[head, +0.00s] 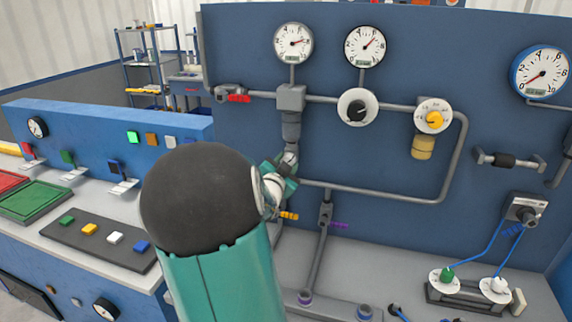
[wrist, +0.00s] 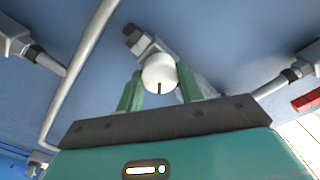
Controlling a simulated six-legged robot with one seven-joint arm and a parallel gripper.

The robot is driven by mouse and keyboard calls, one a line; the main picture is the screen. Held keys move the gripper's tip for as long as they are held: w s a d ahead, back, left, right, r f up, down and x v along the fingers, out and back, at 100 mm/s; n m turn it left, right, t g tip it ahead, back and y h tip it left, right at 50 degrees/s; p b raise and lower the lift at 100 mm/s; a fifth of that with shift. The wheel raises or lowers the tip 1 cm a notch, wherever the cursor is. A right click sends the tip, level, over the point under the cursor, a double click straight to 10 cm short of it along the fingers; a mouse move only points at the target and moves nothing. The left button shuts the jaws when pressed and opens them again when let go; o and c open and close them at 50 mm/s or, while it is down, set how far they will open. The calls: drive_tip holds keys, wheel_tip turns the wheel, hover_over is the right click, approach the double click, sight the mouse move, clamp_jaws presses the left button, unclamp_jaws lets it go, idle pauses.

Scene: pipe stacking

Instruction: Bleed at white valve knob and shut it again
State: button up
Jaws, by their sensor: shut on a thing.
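The white valve knob (wrist: 159,72) is round, with a dark line on its face, and sits on a grey fitting on the blue panel. In the wrist view it lies between the two green fingers of my gripper (wrist: 159,86), which is shut on it. In the head view my gripper (head: 284,172) is at the pipework below the grey block, and my arm's dark rounded joint hides part of that area. I cannot make out the knob clearly there.
Gauges (head: 293,43) and a grey pipe loop (head: 390,197) are close around my gripper. An orange handle (head: 289,216) and a purple handle (head: 339,225) are just below. A red-handled valve (head: 238,98) is at upper left. A button console (head: 100,243) stands left.

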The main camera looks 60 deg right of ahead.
drive_tip(key=m, duration=0.8)
drive_tip(key=shift+m, duration=0.3)
idle(0.4)
drive_tip(key=o, duration=1)
drive_tip(key=s+a, duration=0.2)
drive_tip(key=a, duration=1.1)
drive_tip(key=shift+a, duration=0.3)
drive_tip(key=shift+s, duration=0.1)
